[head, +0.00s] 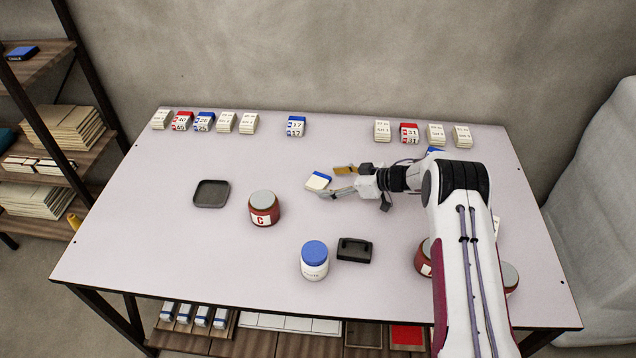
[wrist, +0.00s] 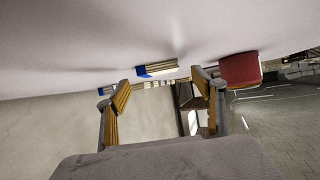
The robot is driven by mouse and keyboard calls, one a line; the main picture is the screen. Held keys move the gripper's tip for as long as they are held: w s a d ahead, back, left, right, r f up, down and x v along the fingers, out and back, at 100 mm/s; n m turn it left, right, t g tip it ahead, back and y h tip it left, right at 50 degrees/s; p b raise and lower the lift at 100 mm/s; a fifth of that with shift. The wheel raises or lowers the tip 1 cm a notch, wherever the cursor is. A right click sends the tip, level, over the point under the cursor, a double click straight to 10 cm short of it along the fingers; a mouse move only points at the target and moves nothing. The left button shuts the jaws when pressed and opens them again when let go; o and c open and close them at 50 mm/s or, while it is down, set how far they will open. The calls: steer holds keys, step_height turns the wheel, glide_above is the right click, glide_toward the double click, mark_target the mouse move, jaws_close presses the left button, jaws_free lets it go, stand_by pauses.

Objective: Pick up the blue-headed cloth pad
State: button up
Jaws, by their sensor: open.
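The blue-headed cloth pad (head: 317,182) is a small cream block with a blue end, lying on the table near the middle. In the wrist view, which is upside down, the pad (wrist: 157,69) shows beyond the fingertips and between them. My gripper (head: 335,181) comes in from the right, its fingers spread and pointing left at the pad. The yellow-padded fingers (wrist: 164,86) are open and empty in the wrist view. Whether the near finger touches the pad, I cannot tell.
A red jar (head: 264,209) and a dark tray (head: 211,194) stand to the left. A blue-lidded white jar (head: 314,261) and a black object (head: 354,249) are in front. Numbered blocks (head: 296,126) line the back edge. My arm partly hides red jars at right.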

mark_target(320, 182)
steer(key=shift+x, duration=1.55)
steer(key=shift+c, duration=0.4)
steer(key=c, duration=0.9)
